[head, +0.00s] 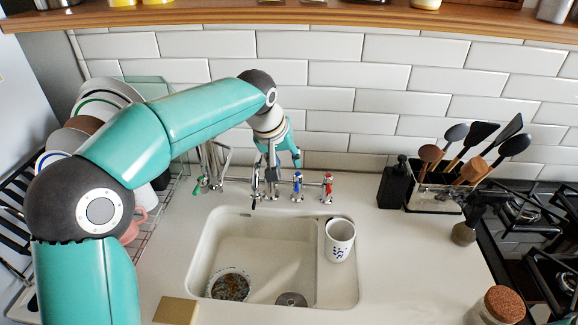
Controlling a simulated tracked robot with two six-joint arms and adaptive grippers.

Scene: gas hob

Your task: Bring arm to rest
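My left arm comes in from the left, arches over the dish rack and reaches down to the taps behind the sink. My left gripper (267,187) is small and far off, pointing down among the tap fittings. Its fingers overlap the taps in the picture, so I cannot tell whether it is open or shut, or whether it touches them. A tap with a blue mark (297,187) and a tap with a red mark (327,188) stand just right of it. My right gripper is not in view.
The white sink (245,237) holds a patterned mug (340,240) and a bowl (230,286). A dish rack (160,228) stands left. A black soap dispenser (394,186) and utensil holder (434,196) stand right, beside the hob (545,275). A wooden shelf (300,17) runs above.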

